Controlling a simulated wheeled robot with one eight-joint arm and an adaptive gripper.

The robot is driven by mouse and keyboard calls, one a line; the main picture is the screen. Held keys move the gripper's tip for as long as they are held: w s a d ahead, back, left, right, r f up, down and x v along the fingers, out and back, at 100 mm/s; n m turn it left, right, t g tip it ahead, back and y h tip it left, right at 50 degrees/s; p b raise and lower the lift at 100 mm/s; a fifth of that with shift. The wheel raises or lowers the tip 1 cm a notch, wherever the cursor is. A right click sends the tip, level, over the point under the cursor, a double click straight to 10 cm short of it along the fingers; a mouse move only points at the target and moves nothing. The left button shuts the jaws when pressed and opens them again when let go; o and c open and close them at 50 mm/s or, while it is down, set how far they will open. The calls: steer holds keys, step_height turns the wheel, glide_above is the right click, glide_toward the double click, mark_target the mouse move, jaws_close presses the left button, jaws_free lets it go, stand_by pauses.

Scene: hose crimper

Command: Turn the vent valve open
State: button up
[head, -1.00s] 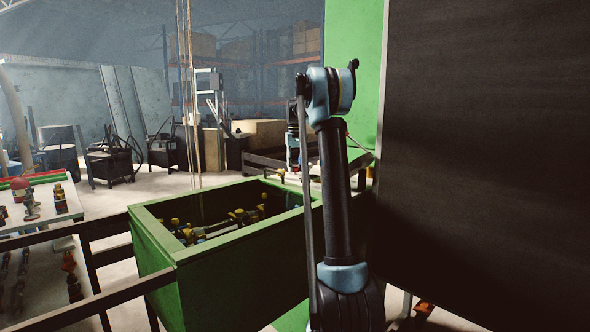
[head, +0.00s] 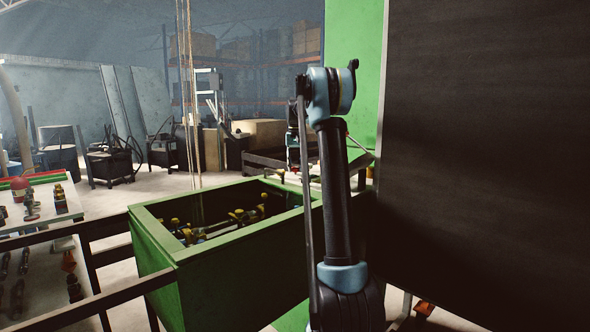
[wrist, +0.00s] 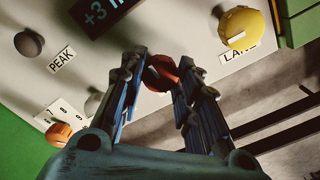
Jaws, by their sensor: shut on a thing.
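In the wrist view my gripper (wrist: 162,75) has its two blue fingers closed on the sides of a red knob (wrist: 160,72) on a pale panel. The knob is partly covered by the fingertips, and I cannot read a label for it. No vent label is legible. In the head view my arm and wrist reach beyond the green bin, and the fingers and knob are too small or hidden to make out there.
The panel also bears a grey knob (wrist: 28,44) near a PEAK label, a yellow knob (wrist: 242,27), an orange knob (wrist: 58,134) by a numbered scale, and a dark display (wrist: 100,14). A green bin (head: 165,245) and a large dark board (head: 490,140) flank my arm.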

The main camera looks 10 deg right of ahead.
steer(key=o, duration=1.1)
step_height(320, 180, up, 12)
steer(key=shift+w+f, duration=0.1)
